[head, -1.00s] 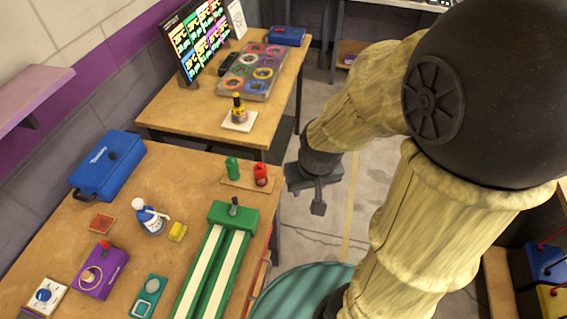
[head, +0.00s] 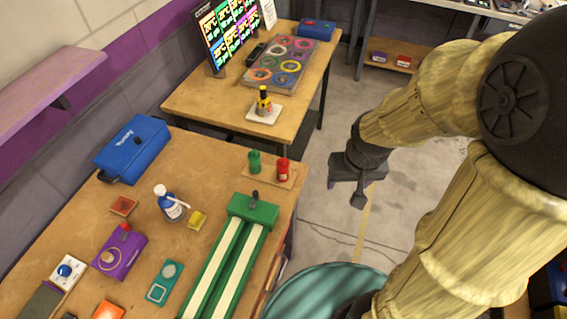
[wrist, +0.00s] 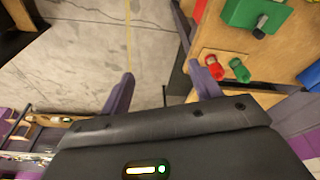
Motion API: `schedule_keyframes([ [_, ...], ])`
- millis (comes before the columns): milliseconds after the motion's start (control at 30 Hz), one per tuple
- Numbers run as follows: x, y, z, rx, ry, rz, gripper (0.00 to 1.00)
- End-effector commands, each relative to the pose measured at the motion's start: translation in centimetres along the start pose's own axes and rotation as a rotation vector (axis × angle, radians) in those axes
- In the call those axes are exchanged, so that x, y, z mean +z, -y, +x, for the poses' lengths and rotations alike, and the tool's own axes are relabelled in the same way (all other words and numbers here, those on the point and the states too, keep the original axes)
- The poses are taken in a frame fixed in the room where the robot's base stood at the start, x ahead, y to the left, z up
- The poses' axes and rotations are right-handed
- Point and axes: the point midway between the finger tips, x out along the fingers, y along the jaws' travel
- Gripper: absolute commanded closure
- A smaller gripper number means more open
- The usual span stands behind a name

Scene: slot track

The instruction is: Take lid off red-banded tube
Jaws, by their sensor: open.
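No tube with a clear red band can be made out. A small yellow container with a black top and a reddish patch (head: 264,103) stands upright on a white pad on the far table; whether it is the tube, I cannot tell. My gripper (head: 346,188) hangs over the floor, right of the tables, apart from everything. In the wrist view my gripper (wrist: 161,70) has its two purple fingers spread with nothing between them. A red upright piece (head: 283,170) and a green one (head: 254,162) stand on a small board at the near table's right edge.
The near table (head: 100,213) holds a green double track (head: 222,270), a blue case (head: 133,147), a white-capped blue bottle (head: 171,205) and a purple box (head: 120,252). The far table has a ring tray (head: 282,64) and a screen (head: 228,34). A teal round thing (head: 320,292) is below. The floor between is clear.

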Motion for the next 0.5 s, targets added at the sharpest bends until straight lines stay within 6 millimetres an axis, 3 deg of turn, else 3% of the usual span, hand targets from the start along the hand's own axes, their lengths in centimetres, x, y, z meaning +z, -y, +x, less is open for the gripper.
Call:
schedule_keyframes([
  [167,-5.1,2.5,-0.8,-0.005,0.059,-0.113,0.37],
  [300,-9.8,5.8,-0.6,-0.015,0.114,-0.221,0.37],
  [500,-15.0,11.0,0.4,-0.037,0.180,-0.347,0.37],
])
